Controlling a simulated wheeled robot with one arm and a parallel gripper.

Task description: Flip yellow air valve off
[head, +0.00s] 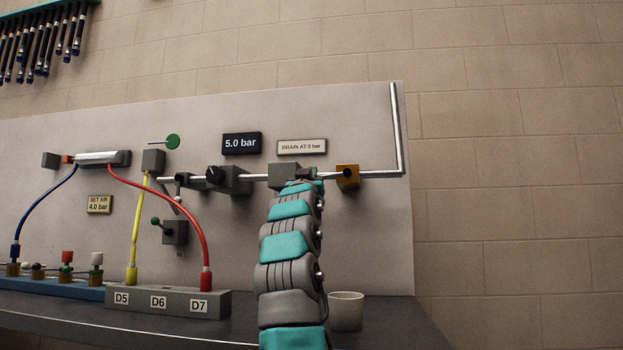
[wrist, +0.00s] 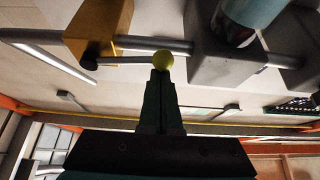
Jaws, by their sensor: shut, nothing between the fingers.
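The yellow air valve shows in the head view as a yellow-orange block (head: 347,177) on the metal pipe, just right of the end of my arm. In the wrist view its block (wrist: 97,25) is at the upper left. A thin lever runs right from it to a yellow ball knob (wrist: 163,60). My gripper (wrist: 160,75) is shut and empty, with its fingertips right at the knob; I cannot tell whether they touch it. In the head view my arm hides the knob and most of the gripper.
A "5.0 bar" display (head: 241,143) and a "DRAIN AT 0 bar" sign (head: 302,147) are above the pipe. A red hose (head: 185,203) and a yellow hose (head: 137,230) are to the left. A white cup (head: 346,312) stands on the bench by my arm.

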